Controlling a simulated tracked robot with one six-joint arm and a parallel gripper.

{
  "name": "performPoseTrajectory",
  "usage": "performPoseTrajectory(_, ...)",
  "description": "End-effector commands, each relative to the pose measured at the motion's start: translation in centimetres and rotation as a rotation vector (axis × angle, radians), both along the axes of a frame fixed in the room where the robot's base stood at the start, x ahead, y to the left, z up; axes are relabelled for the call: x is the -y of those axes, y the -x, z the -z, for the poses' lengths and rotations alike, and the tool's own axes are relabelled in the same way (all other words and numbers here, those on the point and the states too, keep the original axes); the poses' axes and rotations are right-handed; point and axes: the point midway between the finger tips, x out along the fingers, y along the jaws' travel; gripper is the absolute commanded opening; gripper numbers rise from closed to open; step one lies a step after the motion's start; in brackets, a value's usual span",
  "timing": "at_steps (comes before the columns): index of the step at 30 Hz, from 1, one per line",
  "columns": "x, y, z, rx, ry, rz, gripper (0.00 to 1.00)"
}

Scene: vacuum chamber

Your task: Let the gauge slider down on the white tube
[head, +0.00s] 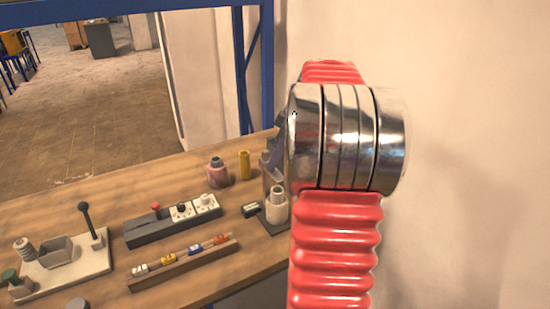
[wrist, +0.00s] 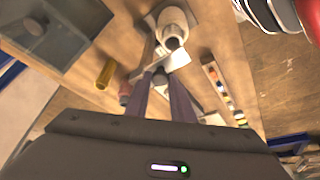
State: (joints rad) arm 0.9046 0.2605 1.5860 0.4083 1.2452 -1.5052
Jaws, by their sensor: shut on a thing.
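The white tube (head: 277,206) stands upright on a dark base plate at the bench's right side in the head view, partly hidden by my arm. In the wrist view I see the white tube (wrist: 172,18) from above, just beyond my fingertips. My gripper (wrist: 161,77) is shut on a pale flat piece, which looks like the gauge slider (wrist: 176,61), next to the tube. How high the slider sits on the tube is hard to tell. In the head view my gripper is mostly hidden behind my red and metal arm.
A pink bottle (head: 218,172) and a yellow cylinder (head: 244,165) stand left of the tube. A dark socket strip (head: 172,228) and a wooden rail with coloured blocks (head: 183,264) lie nearer. A pale board (head: 66,264) with a lever is at left. A blue post (head: 257,70) rises behind.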

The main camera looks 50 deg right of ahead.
Motion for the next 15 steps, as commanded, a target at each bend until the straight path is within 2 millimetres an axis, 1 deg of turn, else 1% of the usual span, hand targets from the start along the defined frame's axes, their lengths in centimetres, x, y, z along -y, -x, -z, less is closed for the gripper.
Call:
performPoseTrajectory(2,0.1,0.0,0.0,0.001,0.002,0.001,0.09)
performPoseTrajectory(5,0.1,0.0,0.2,0.001,0.002,0.001,0.09)
performPoseTrajectory(8,0.0,0.0,1.3,0.000,0.000,0.000,0.09)
performPoseTrajectory(12,0.0,0.0,3.8,-0.001,-0.002,0.001,0.09)
performPoseTrajectory(15,0.0,-0.1,4.9,0.000,0.001,0.000,0.09)
